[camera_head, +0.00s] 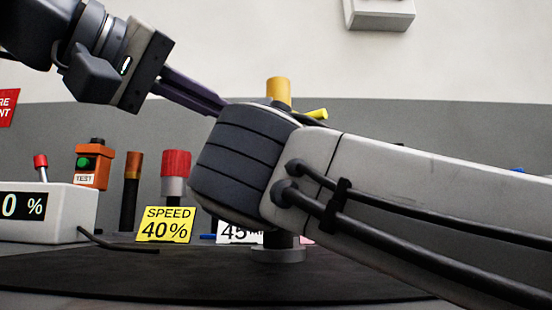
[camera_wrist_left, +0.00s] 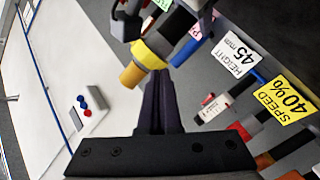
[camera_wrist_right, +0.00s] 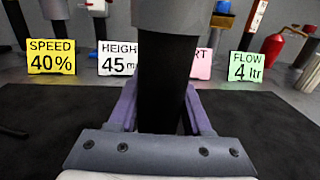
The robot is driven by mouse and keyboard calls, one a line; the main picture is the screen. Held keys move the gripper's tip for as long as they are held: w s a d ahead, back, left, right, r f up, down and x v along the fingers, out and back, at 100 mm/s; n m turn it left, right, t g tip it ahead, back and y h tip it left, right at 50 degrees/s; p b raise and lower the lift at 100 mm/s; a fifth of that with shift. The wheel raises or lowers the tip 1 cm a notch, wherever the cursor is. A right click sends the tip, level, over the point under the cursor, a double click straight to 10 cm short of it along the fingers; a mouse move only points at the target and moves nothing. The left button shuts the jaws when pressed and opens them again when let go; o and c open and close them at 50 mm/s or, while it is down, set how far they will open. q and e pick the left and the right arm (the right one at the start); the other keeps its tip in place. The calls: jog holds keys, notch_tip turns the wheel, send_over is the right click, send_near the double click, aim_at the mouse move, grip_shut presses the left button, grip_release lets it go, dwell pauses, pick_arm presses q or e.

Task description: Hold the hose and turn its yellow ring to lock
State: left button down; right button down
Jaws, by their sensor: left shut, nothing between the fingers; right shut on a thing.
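In the right wrist view, my right gripper (camera_wrist_right: 160,92) is shut on the upright black hose (camera_wrist_right: 163,75), one purple finger on each side. In the head view my right forearm hides that gripper and most of the hose. The yellow ring (camera_wrist_left: 150,54) shows in the left wrist view, between a dark part of the hose (camera_wrist_left: 178,26) and an orange-yellow end piece (camera_wrist_left: 132,74). In the head view this end piece (camera_head: 278,90) stands up, with a yellow lug (camera_head: 316,113) beside it. My left gripper (camera_head: 220,106) is shut and empty, its tips close to the ring; contact is unclear.
A FLOW card (camera_wrist_right: 246,66) shows at right. The dark mat (camera_head: 130,275) is mostly clear.

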dwell(0.4)
jog(key=c, duration=0.6)
grip_release()
jog(key=shift+r, duration=0.1)
jog(key=o, duration=0.3)
jog(key=shift+o, duration=0.2)
